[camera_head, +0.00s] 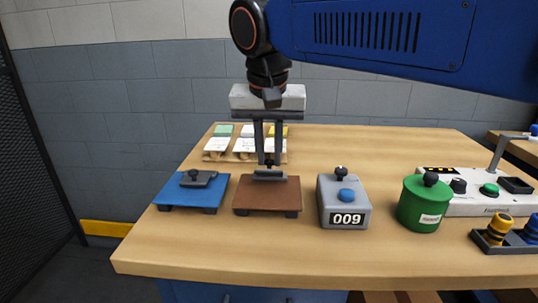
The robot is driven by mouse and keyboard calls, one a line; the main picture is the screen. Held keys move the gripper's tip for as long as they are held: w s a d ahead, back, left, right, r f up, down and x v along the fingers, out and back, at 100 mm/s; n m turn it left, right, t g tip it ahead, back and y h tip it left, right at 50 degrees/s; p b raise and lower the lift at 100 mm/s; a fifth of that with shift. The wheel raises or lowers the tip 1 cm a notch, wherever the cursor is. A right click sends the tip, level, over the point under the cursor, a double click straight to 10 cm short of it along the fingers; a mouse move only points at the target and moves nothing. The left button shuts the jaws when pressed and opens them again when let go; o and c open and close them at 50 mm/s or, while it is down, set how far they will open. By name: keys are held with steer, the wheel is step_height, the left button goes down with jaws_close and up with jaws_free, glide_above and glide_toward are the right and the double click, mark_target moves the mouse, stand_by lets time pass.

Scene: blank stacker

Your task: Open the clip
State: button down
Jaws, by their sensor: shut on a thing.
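My gripper (268,160) points straight down over the brown board (268,197). Its two long grey fingers are shut on the small dark knob on top of the grey clip (269,175). The clip sits at the back part of the brown board; the fingers partly hide its knob. To the left, a blue board (188,197) carries a similar dark grey clip (198,179) with a round knob, and my gripper is apart from it.
A grey counter box (345,204) reading 009 stands close to the right of the brown board. Further right are a green canister (424,207), a white control panel (470,203) and yellow and blue knobs (497,230). Sample trays (244,149) lie behind. The wooden table (400,155) is clear at back right.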

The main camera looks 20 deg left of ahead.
steer(key=w+g, duration=0.1)
steer(key=g, duration=0.1)
steer(key=w+g, duration=0.1)
steer(key=g, duration=0.1)
steer(key=shift+w+a+h, duration=0.3)
steer(key=shift+w+h, duration=0.05)
steer(key=shift+h, duration=0.05)
steer(key=shift+w+a+f+g+h, duration=0.2)
steer(key=shift+w+g, duration=0.25)
steer(key=shift+g, duration=0.4)
steer(key=shift+w+a+f+g+h, duration=0.1)
steer(key=shift+w+g+h, duration=0.1)
steer(key=shift+w+g, duration=0.45)
steer(key=shift+s+d+g, duration=0.1)
steer(key=shift+s+g, duration=0.1)
steer(key=shift+g, duration=0.1)
steer(key=c, duration=1.6)
jaws_free()
